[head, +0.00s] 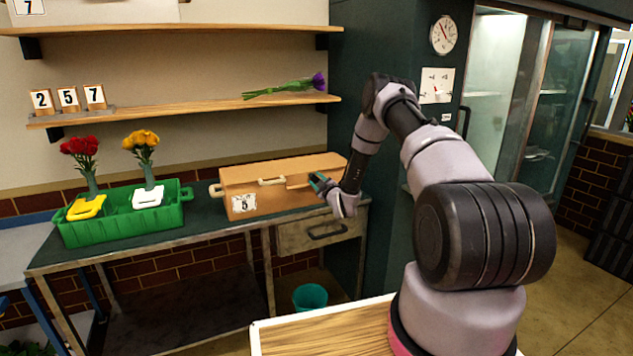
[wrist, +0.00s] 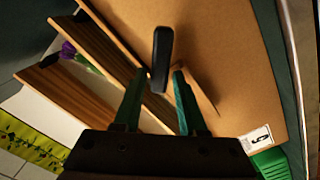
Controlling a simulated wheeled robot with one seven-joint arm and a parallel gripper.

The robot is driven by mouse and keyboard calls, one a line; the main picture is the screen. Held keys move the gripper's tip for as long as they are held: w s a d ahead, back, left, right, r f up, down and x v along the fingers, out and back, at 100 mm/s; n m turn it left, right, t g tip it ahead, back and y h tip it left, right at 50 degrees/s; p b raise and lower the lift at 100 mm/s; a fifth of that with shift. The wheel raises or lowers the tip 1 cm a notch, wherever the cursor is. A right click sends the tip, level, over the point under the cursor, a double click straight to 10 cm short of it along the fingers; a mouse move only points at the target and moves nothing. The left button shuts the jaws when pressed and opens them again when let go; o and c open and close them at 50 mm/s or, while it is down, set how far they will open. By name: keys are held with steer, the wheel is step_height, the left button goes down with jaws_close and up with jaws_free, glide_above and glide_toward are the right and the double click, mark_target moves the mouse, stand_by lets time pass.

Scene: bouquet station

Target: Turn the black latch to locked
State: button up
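The black latch (wrist: 161,58) shows in the wrist view as a dark, rounded bar against the tan wooden box. My gripper (wrist: 159,76) is open, its two dark green fingers apart, with the latch just ahead of the gap between the fingertips. I cannot tell whether they touch it. In the head view my gripper (head: 318,184) is at the right part of the wooden box (head: 275,202) on the dark counter. The latch cannot be made out there. The box bears a number 5 card (head: 243,203) and a pale handle (head: 271,181).
A green crate (head: 124,228) with red and yellow flowers and two tags stands left of the box. Above, a wooden shelf (head: 200,107) holds number cards and a purple flower (head: 290,87). A drawer (head: 300,234) is under the counter; a teal bucket (head: 310,297) is below.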

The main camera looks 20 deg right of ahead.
steer(key=shift+o, duration=0.3)
steer(key=m, duration=0.5)
steer(key=shift+d+r, duration=0.15)
steer(key=shift+d, duration=0.25)
steer(key=shift+s+d+m, duration=0.1)
steer(key=shift+s+m, duration=0.1)
steer(key=shift+m, duration=0.4)
steer(key=s+d, duration=0.2)
steer(key=s, duration=0.8)
step_height(320, 180, up, 14)
steer(key=a+m+g, duration=0.1)
steer(key=a+g, duration=0.2)
steer(key=s+r+m+g+h, duration=0.1)
steer(key=s+r, duration=0.2)
steer(key=r, duration=0.2)
steer(key=s+a+r+m+g, duration=0.1)
steer(key=s+r, duration=0.2)
steer(key=r, duration=0.3)
steer(key=shift+a+m+g+h, duration=0.2)
steer(key=shift+m+g+h, duration=0.1)
steer(key=shift+g+h, duration=0.1)
